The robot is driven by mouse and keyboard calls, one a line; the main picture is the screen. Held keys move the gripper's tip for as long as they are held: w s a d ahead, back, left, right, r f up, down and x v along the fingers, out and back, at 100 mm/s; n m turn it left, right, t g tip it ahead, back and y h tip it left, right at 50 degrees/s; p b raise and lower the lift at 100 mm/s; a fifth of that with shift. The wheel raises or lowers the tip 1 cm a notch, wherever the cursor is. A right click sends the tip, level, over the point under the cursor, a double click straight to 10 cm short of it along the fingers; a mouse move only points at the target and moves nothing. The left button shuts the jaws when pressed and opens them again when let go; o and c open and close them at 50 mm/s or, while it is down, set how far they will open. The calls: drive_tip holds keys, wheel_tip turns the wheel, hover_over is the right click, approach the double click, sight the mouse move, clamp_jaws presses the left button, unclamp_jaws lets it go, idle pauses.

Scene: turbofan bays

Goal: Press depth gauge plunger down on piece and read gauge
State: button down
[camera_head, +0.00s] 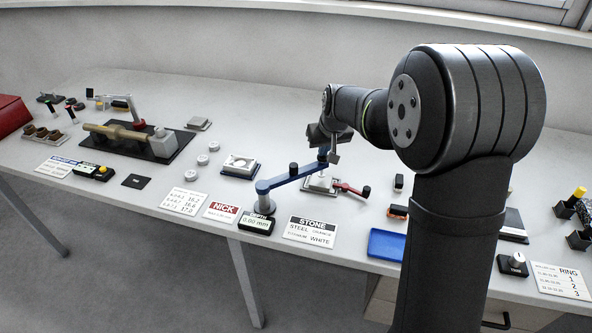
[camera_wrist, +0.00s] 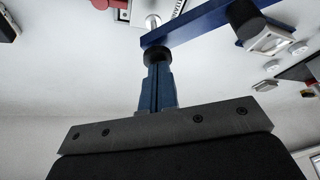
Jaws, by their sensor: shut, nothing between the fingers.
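My gripper (camera_head: 323,158) is shut and empty, pointing down at the arm's far end. In the wrist view, the blue fingers (camera_wrist: 157,68) are together and their tips meet or nearly meet the black plunger cap (camera_wrist: 157,55); I cannot tell whether they touch. A pale rod (camera_wrist: 152,21) shows beyond the blue arm. The plunger's contact with the piece is unclear.
A STONE card (camera_head: 310,231) and NICK card (camera_head: 222,211) lie in front. A blue tray (camera_head: 387,244) is to the right. A square fixture (camera_head: 240,165) stands left of the gauge. My arm hides part of the right side.

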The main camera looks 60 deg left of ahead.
drive_tip(key=shift+r, duration=3.35)
drive_tip(key=shift+f, duration=2.6)
